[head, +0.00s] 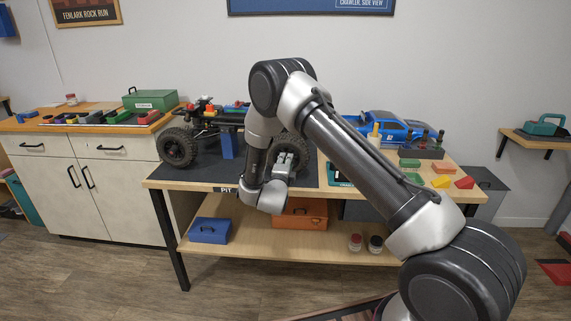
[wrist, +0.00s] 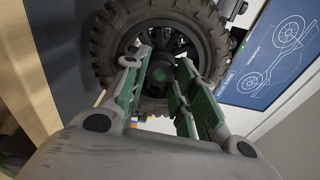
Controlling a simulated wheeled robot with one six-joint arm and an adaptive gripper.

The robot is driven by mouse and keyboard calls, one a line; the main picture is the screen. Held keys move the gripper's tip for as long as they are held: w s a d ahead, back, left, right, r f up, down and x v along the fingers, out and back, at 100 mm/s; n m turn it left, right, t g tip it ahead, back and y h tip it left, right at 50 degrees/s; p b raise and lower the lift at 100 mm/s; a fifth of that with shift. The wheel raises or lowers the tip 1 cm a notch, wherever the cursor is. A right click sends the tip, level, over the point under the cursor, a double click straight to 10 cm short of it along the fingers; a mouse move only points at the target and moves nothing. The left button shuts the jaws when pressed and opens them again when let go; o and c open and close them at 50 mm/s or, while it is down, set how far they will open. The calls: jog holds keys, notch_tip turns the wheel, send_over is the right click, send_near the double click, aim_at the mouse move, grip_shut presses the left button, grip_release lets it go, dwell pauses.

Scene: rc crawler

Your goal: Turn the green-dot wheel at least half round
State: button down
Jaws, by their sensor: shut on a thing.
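The green-dot wheel (wrist: 105,40) has a black knobbly tyre and a dark spoked rim, with a green dot (wrist: 160,73) at its hub. In the head view the wheel (head: 298,143) is partly hidden behind my arm. My gripper (wrist: 163,62) faces the wheel, with its two green-padded fingers on either side of the hub, shut on it. In the head view my gripper (head: 284,163) is at the wheel's front. The wheel belongs to the crawler chassis (head: 212,122), held up on a blue stand (head: 228,146). Exactly where the pads touch is hard to see.
The chassis's other near wheel (head: 177,147) is to the left. A blue truck body (head: 385,127), a dark bottle rack (head: 421,153) and coloured blocks lie on the bench to the right. A lower shelf (head: 270,243) holds boxes and jars. A blueprint poster (wrist: 270,55) shows in the wrist view.

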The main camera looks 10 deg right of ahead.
dwell(0.4)
jog(key=c, duration=1.1)
grip_release()
jog(key=shift+c, duration=0.2)
jog(key=shift+s, duration=0.1)
jog(key=v, duration=1.2)
jog(key=shift+f, duration=0.1)
